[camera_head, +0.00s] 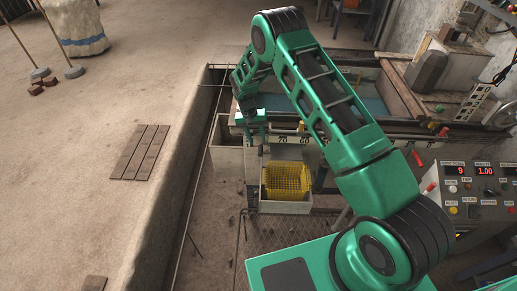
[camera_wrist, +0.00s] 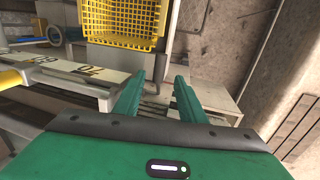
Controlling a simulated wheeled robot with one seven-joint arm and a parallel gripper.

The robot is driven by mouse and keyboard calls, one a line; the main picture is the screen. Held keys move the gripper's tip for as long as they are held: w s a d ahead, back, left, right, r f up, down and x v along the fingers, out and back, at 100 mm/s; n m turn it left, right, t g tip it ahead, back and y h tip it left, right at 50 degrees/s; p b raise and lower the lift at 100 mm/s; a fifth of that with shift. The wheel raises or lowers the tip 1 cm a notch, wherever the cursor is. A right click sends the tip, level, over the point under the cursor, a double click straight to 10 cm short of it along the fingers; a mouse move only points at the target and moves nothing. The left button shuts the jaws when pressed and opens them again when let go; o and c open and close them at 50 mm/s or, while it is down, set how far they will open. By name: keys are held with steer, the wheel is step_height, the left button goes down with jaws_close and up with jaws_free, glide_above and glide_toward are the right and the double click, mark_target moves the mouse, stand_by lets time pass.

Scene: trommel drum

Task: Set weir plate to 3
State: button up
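In the head view, my gripper (camera_head: 256,122) hangs at the left end of the trough, above and left of a yellow basket. In the wrist view, my gripper (camera_wrist: 157,92) is open, its two green fingers apart with nothing between them. A pale marked strip (camera_wrist: 112,88) with dark figures lies just left of the fingers; the figures appear upside down and part of the strip is out of view. A yellow cylindrical part (camera_wrist: 12,79) sits at its left end. I cannot tell which part is the weir plate, nor its setting.
The yellow basket (camera_head: 287,181) sits in a pale bin below the trough and also shows in the wrist view (camera_wrist: 120,18). A control panel (camera_head: 478,190) at the right displays 9 and 1.00. A low wall (camera_head: 192,150) runs at the left. Slatted boards (camera_head: 140,152) lie beyond it.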

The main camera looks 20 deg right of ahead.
mark_target(260, 149)
steer(key=shift+s+d+f, duration=0.1)
steer(key=shift+d+f, duration=0.1)
steer(key=shift+f, duration=0.85)
steer(key=shift+s+d+f, duration=0.1)
steer(key=shift+d+f, duration=0.1)
steer(key=shift+f, duration=0.8)
steer(key=shift+d+f, duration=0.2)
steer(key=shift+f, duration=0.85)
